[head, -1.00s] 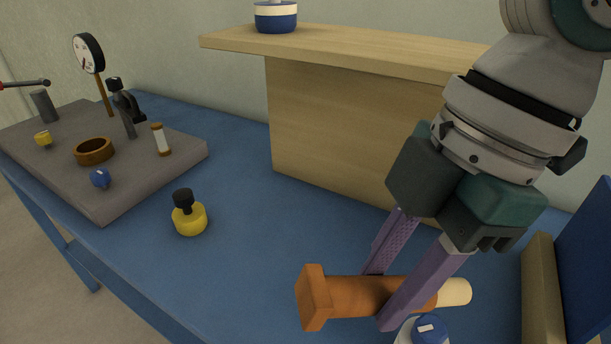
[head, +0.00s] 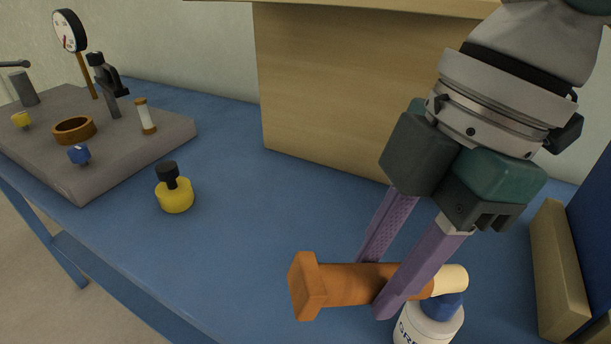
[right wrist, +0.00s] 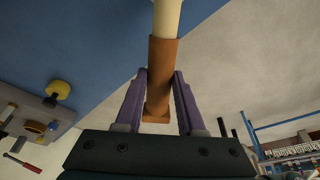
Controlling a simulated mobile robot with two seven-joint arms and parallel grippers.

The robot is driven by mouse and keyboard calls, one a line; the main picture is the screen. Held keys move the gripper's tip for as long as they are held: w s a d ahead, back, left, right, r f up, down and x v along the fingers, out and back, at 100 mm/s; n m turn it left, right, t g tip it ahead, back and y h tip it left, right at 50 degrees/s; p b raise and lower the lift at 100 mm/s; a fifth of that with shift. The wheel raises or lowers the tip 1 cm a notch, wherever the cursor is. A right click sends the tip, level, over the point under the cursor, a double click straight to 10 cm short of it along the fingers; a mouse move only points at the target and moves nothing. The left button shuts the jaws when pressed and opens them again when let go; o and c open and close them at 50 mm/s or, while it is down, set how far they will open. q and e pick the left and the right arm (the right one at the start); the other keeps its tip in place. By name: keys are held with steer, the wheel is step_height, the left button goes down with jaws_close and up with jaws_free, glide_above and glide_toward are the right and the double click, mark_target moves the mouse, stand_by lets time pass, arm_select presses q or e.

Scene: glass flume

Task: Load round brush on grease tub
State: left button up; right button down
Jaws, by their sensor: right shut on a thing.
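The round brush (head: 345,284) has an orange-brown handle with a square end and a cream round tip at its right. My right gripper (head: 378,286) is shut on the handle and holds it about level. The brush also shows in the right wrist view (right wrist: 163,65), cream tip upward in the picture, between the purple fingers. A white tub (head: 425,328) with a blue top and letters starting "GRE" stands at the lower right of the head view. The brush tip overlaps the tub's top in the picture; I cannot tell whether they touch. My left gripper is not in view.
A yellow bottle with a black cap (head: 174,194) stands on the blue table (head: 235,230). A grey board (head: 100,170) holding a gauge, a ring and small parts lies at left. A wooden block stand (head: 320,100) is behind; a tan and blue panel (head: 560,275) stands at right.

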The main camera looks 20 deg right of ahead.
stand_by(0.6)
steer(key=shift+f, duration=0.4)
steer(key=shift+w+r+p, duration=0.1)
steer(key=shift+w+p, duration=0.05)
steer(key=shift+p, duration=0.15)
stand_by(0.7)
steer(key=shift+p, duration=0.5)
stand_by(0.5)
steer(key=shift+p, duration=0.45)
stand_by(0.4)
steer(key=shift+p, duration=0.45)
stand_by(0.6)
